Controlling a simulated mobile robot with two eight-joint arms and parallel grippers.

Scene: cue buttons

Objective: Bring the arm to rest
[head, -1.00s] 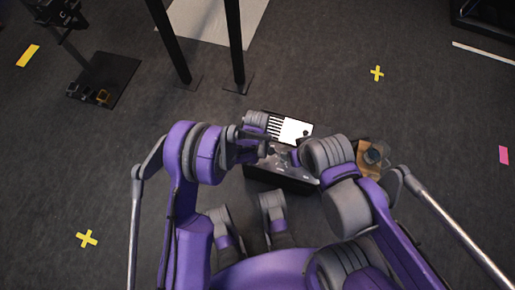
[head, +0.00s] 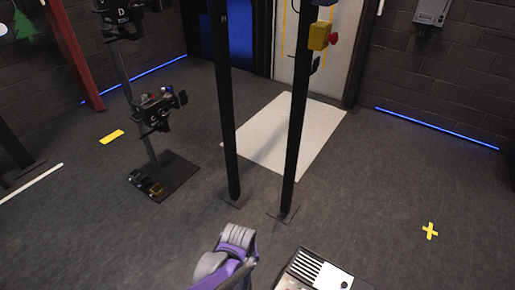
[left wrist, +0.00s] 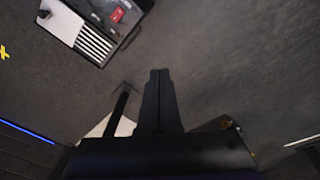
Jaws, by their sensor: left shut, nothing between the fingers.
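My left gripper (left wrist: 160,85) shows in the left wrist view as two dark fingers pressed together with nothing between them. It points over bare dark floor. In the head view a purple and grey part of my arm (head: 232,258) shows at the bottom edge; its fingers are not visible there. My right gripper is in neither view now.
A dark box with a white striped panel (head: 318,272) is at the bottom edge; the left wrist view shows it with a red part (left wrist: 117,14). Two black posts (head: 297,130) stand ahead, one bearing a yellow box with a red button (head: 319,36). A camera-like stand (head: 150,155) is left.

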